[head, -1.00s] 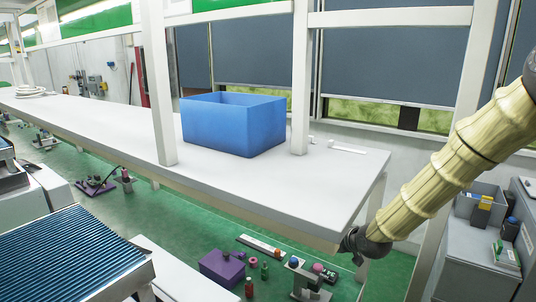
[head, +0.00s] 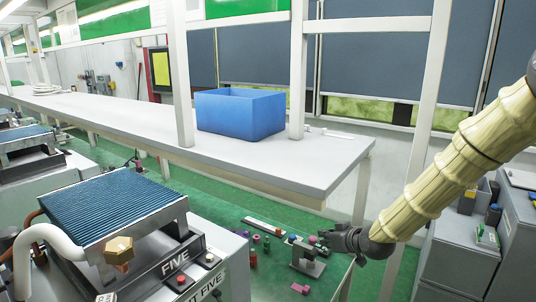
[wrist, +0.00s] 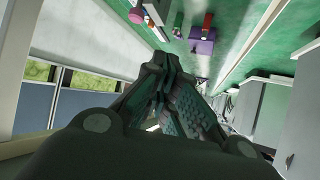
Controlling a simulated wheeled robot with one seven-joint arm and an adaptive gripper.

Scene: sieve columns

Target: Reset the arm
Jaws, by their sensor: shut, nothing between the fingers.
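My gripper (head: 345,240) hangs at the end of my cream-sleeved arm, at the right of the head view, beside the right end of the long white bench. It is a dark grey gripper with nothing held. In the wrist view my gripper (wrist: 160,68) has its fingers together, with nothing seen between them. Small objects on the green floor lie beyond the fingertips.
A machine marked FIVE with a ribbed blue top (head: 110,207) is at the lower left. Grey cabinets (head: 462,262) stand at the right. Green floor lies between machine and bench.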

